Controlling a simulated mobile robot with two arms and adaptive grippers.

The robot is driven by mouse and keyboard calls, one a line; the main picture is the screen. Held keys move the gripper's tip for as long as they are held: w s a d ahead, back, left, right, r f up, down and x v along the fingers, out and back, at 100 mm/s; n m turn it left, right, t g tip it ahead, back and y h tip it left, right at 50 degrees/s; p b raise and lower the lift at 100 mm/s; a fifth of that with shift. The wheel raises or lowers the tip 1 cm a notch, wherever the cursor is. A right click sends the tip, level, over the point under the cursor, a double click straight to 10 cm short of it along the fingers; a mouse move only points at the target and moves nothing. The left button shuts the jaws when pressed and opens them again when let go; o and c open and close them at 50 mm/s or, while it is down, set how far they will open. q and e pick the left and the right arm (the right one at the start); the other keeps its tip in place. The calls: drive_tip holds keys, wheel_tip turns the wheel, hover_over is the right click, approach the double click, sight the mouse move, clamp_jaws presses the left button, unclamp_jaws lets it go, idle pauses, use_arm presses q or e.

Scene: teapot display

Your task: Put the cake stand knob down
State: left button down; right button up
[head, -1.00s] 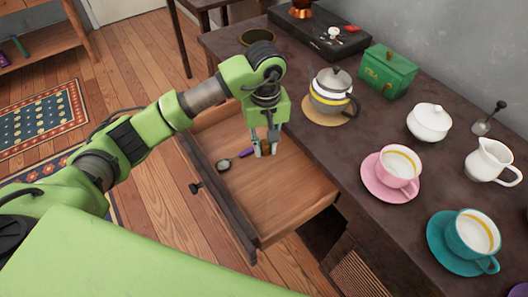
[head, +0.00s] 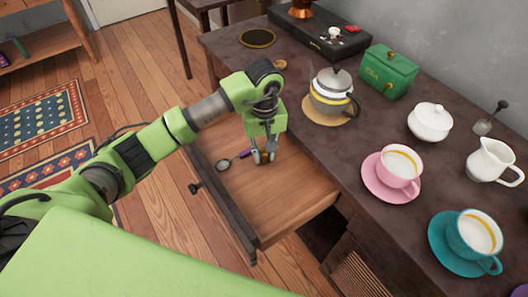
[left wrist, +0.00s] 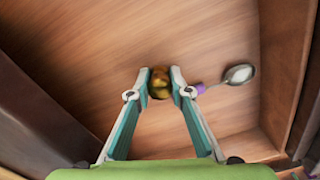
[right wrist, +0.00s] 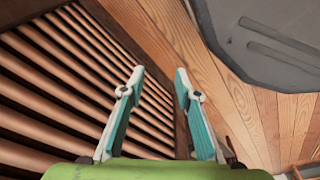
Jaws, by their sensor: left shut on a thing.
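The cake stand knob (left wrist: 159,83), a small brass-coloured round piece, is between the fingertips of my left gripper (left wrist: 159,84) in the left wrist view. The fingers are shut on it. In the head view my left gripper (head: 264,158) points down inside the open drawer (head: 285,200), toward its far end, and partly hides the knob. I cannot tell whether the knob touches the drawer floor. My right gripper (right wrist: 156,88) shows only in the right wrist view, open and empty.
A spoon with a purple handle (head: 225,165) lies in the drawer close to my left gripper; its bowl also shows in the left wrist view (left wrist: 239,74). The tabletop holds a teapot (head: 331,92), green tea box (head: 388,72) and cups. The drawer's near part is clear.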

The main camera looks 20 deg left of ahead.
use_arm(q)
drive_tip(key=shift+f, duration=0.1)
use_arm(e)
drive_tip(key=shift+w+r, duration=0.15)
drive_tip(key=shift+r, duration=0.2)
use_arm(q)
drive_tip(key=shift+f, duration=0.1)
use_arm(e)
drive_tip(key=shift+r, duration=0.25)
use_arm(q)
drive_tip(key=shift+f+b, duration=0.1)
drive_tip(key=shift+b, duration=0.2)
drive_tip(key=c, duration=1.8)
unclamp_jaws()
drive_tip(key=shift+c, duration=0.2)
use_arm(e)
drive_tip(key=shift+w+r, duration=0.45)
drive_tip(key=shift+r, duration=0.1)
